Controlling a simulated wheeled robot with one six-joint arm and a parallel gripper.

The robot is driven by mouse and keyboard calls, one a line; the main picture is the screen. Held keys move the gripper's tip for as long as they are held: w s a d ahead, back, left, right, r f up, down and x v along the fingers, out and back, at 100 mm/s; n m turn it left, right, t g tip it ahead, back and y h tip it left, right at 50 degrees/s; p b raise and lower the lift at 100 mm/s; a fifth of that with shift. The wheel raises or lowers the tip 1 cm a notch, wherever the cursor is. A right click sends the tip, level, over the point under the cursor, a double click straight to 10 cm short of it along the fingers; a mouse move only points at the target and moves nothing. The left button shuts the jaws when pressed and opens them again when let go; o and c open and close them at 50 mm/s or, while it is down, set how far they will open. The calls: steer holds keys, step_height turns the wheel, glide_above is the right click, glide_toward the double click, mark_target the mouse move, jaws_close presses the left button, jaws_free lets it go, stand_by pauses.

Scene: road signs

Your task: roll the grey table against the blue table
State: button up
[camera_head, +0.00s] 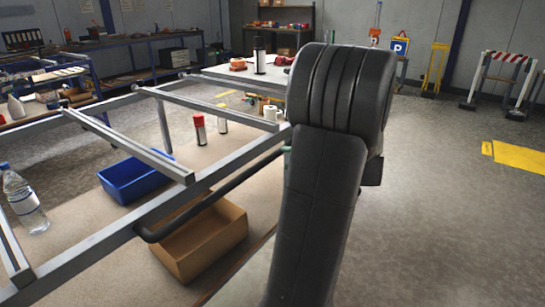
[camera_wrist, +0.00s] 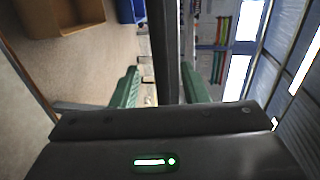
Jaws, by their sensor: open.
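The grey table (camera_head: 105,238) is an open metal frame with cross rails and a lower board, filling the left of the head view. A black handle bar (camera_head: 215,195) runs along its near side; it also shows as a dark bar (camera_wrist: 164,45) in the wrist view. My gripper (camera_wrist: 161,85) is open, with one green finger on each side of the bar; I cannot tell whether they touch it. In the head view my arm hides most of the gripper. A table with a blue frame (camera_head: 88,72) stands at the far left, apart from the grey table.
The lower board carries a blue bin (camera_head: 128,182), a cardboard box (camera_head: 205,238), a bottle (camera_head: 25,203) and a red-capped can (camera_head: 199,129). A pale worktop (camera_head: 225,75) stands behind. Barriers (camera_head: 502,80) stand far right. Open floor (camera_head: 450,210) lies to the right.

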mark_target(276, 157)
steer(key=x, duration=0.7)
jaws_close()
